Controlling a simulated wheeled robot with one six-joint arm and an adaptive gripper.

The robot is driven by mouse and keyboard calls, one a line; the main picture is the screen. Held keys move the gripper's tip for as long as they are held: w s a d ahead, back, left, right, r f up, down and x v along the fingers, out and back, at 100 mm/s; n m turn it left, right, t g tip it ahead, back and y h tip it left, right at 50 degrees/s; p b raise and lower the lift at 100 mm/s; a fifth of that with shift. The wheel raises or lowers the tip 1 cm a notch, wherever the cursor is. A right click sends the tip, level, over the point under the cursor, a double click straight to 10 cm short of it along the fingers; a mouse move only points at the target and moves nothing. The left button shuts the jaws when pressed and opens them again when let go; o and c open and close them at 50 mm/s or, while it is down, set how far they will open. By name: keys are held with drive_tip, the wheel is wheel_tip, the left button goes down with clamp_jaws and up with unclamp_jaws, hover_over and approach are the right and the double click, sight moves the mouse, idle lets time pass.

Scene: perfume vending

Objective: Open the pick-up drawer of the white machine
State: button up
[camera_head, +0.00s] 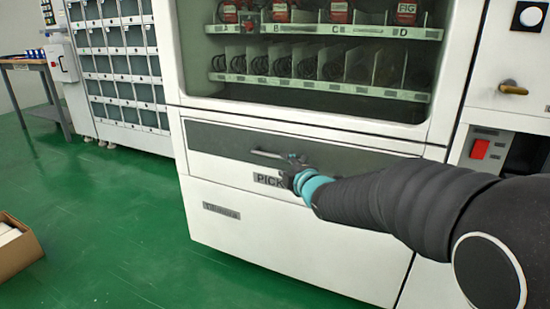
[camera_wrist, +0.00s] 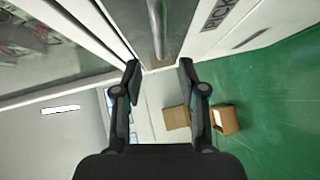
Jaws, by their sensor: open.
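The white machine (camera_head: 280,240) fills the middle of the head view, with a pick-up drawer (camera_head: 225,139) below its glass window. The drawer has a grey front strip and a metal bar handle (camera_head: 270,154), and it looks closed. My gripper (camera_head: 297,163) is at the right end of the handle and partly hides it and the "PICK" lettering. In the wrist view my gripper (camera_wrist: 158,72) is open, and the handle (camera_wrist: 157,28) runs from the top edge down toward the gap between the fingertips. I cannot tell whether the fingers touch it.
A locker cabinet (camera_head: 120,62) and a wooden table (camera_head: 30,64) stand at the left. A cardboard box (camera_head: 18,248) lies on the green floor, which is clear before the machine. A panel with a red switch (camera_head: 480,149) is at the right.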

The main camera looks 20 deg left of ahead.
sight(276, 158)
drive_tip(key=x, duration=0.9)
clamp_jaws()
